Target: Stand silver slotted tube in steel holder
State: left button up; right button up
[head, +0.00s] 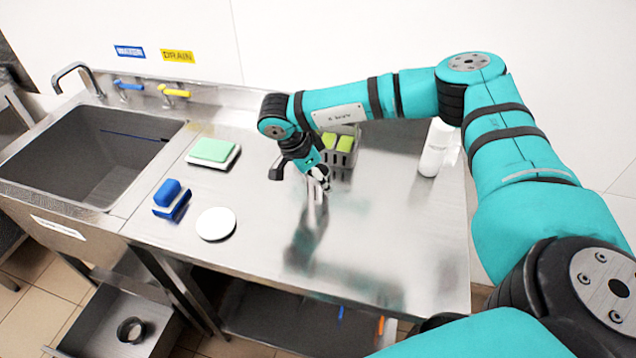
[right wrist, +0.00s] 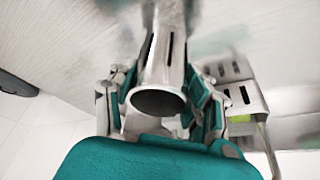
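My right gripper (head: 318,180) is over the middle of the steel counter, pointing down. In the right wrist view its fingers (right wrist: 163,98) press on both sides of the silver slotted tube (right wrist: 162,65), whose round open end faces the camera. In the head view the tube (head: 317,196) shows only as a small silver piece below the fingers; I cannot tell if it touches the counter. The slotted steel holder (head: 346,159) stands just behind and right of the gripper, with yellow-green sponges in it. The holder (right wrist: 243,98) is right of the tube in the wrist view. My left gripper is not in view.
A white bottle (head: 436,147) stands at the back right. A green sponge (head: 212,150) on a white base, a blue brush (head: 171,198) and a white disc (head: 216,224) lie left. The sink (head: 90,155) is far left. The counter's front right is clear.

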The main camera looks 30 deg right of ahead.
jog(key=c, duration=0.6)
jog(key=shift+c, duration=0.2)
jog(key=shift+r, duration=0.1)
